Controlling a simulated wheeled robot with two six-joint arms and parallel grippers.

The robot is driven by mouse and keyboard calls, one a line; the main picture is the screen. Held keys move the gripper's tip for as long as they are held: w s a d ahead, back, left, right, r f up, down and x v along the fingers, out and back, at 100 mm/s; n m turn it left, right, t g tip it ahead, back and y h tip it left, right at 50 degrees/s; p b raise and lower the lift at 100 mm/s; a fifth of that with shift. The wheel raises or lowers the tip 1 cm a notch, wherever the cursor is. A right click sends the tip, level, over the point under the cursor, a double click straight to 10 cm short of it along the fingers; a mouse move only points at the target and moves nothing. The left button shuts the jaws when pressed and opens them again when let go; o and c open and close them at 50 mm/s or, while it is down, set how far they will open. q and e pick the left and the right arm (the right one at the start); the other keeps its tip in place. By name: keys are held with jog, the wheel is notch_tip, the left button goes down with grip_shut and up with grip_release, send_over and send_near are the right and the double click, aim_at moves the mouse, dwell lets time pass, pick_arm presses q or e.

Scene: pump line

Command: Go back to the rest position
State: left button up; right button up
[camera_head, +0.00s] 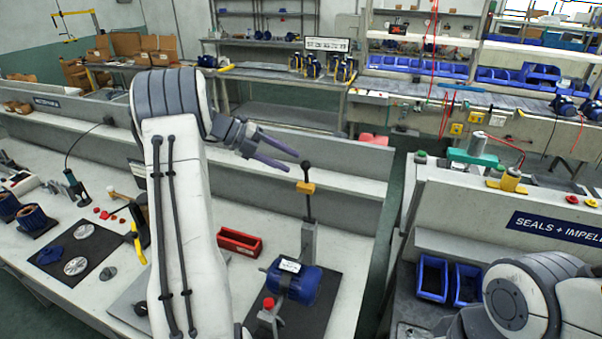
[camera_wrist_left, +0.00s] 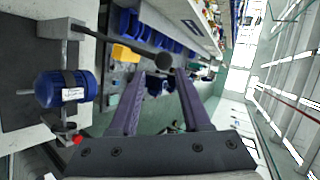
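My left gripper (camera_head: 278,151) is raised over the workbench, left of the press lever with the yellow block. Its two purple-grey fingers are apart with nothing between them. In the left wrist view the fingers (camera_wrist_left: 160,90) are also spread and empty, with the lever's dark knob showing beyond the gap. My right arm shows only as a rounded grey and white link at the lower right of the head view; its gripper is out of the picture.
A blue motor (camera_head: 298,281) sits on a dark mat by the lever (camera_head: 308,200). A red bin (camera_head: 239,242) stands beside it. Blue bins (camera_head: 433,277) sit at the right bench. Loose parts and a dark mat (camera_head: 62,262) lie at left.

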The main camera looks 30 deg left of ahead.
pick_arm(q)
jog(key=shift+v, duration=0.8)
jog(key=s+d+f+m+g+y+b, duration=0.1)
jog(key=s+d+f+m+g+b, duration=0.15)
jog(key=d+m, duration=0.55)
jog(key=s+d+f+m+g+y+b, duration=0.1)
jog(key=s+d+f+m+g+b, duration=0.15)
jog(key=d+m, duration=0.55)
jog(key=s+d+f+m+g+y+b, duration=0.1)
jog(key=s+d+f+m+g+b, duration=0.25)
jog(key=d, duration=0.75)
jog(key=s+d+f+m+y+b, duration=0.2)
jog(key=s+f+m, duration=0.2)
jog(key=s+m, duration=0.3)
jog(key=s+d+f+m+t+y+b, duration=0.1)
jog(key=s+f+m, duration=0.3)
jog(key=s+m, duration=0.4)
jog(key=s+d+f+m+t+y+b, duration=0.1)
jog(key=s+m, duration=0.6)
jog(key=m, duration=0.9)
notch_tip(320, 180, down, 3)
jog(key=d+y+b, duration=0.1)
jog(key=d+b, duration=0.1)
jog(key=shift+s+d+f+y+b, duration=0.2)
jog(key=shift+s+d+y+b, duration=0.1)
jog(key=shift+d+y+b, duration=0.1)
